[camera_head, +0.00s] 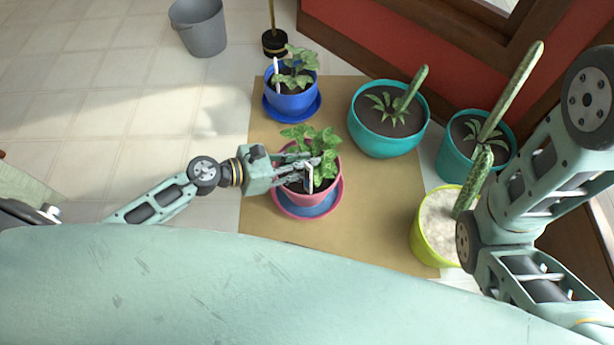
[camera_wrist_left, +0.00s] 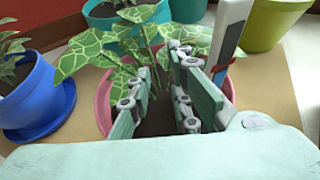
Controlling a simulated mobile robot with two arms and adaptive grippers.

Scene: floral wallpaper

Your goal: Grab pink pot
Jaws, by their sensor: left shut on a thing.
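The pink pot (camera_head: 312,199) stands on a pink saucer with a blue inside (camera_head: 312,212) on the tan mat. A leafy plant with pale-veined leaves (camera_head: 322,140) grows in it. My left gripper (camera_head: 305,173) reaches in from the left over the pot's left side, its fingers at the rim and among the lower leaves. In the left wrist view, the pink rim (camera_wrist_left: 103,100) shows on both sides of the fingers (camera_wrist_left: 165,105). The gripper is shut on the pot, though its body hides the near rim and the exact contact. My right gripper is out of view.
A blue pot (camera_head: 292,103) stands behind the pink one. Teal pots (camera_head: 385,140) (camera_head: 455,165) and a yellow-green pot (camera_head: 428,235) stand to the right, near my right arm. A grey bucket (camera_head: 203,35) is far left. The tiled floor at left is clear.

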